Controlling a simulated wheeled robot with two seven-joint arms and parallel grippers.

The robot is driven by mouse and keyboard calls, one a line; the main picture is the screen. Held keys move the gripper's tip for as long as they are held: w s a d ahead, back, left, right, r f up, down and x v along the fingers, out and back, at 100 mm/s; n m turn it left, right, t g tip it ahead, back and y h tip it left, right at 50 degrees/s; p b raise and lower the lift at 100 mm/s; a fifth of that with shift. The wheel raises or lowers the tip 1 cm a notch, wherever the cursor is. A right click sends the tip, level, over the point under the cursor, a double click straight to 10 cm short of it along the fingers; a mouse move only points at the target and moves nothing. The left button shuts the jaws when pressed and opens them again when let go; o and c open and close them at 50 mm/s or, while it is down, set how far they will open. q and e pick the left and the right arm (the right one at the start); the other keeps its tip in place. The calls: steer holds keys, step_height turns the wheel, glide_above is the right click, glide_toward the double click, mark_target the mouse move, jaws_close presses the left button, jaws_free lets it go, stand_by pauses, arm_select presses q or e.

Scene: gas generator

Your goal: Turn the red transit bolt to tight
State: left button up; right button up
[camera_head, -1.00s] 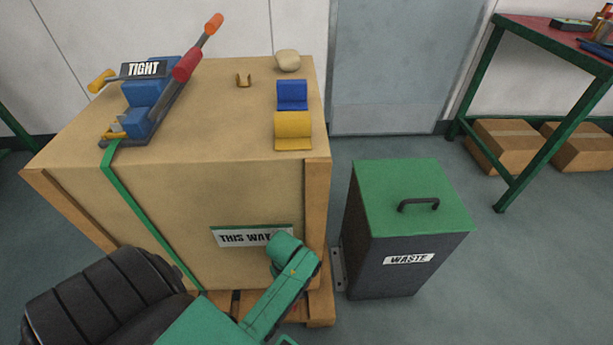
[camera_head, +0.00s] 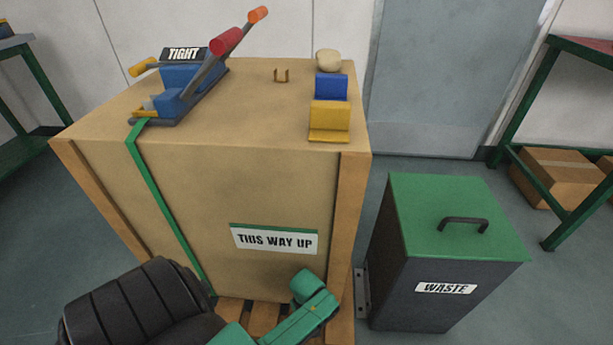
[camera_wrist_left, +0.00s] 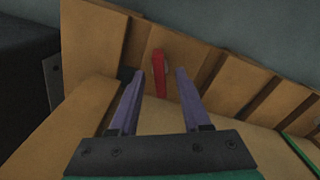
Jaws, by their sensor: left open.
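In the left wrist view a narrow red piece (camera_wrist_left: 159,74), probably the red transit bolt, stands out against the wooden slats. My left gripper (camera_wrist_left: 160,82) is open, and the red piece shows between its two finger tips. I cannot tell whether the fingers touch it. In the head view my green left arm reaches in front of the crate's lower part; its fingers are hidden there. A blue device (camera_head: 182,92) with a TIGHT label (camera_head: 185,54) and a red-and-orange-tipped lever (camera_head: 228,40) sits on the crate top. My right gripper is not in view.
The wooden crate (camera_head: 200,205) stands on a pallet, with a green strap (camera_head: 160,190) down its front. A waste bin (camera_head: 425,235) stands close to its right. Open floor lies at the left.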

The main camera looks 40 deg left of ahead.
arm_select(q)
steer(key=shift+f, duration=0.3)
jaws_close()
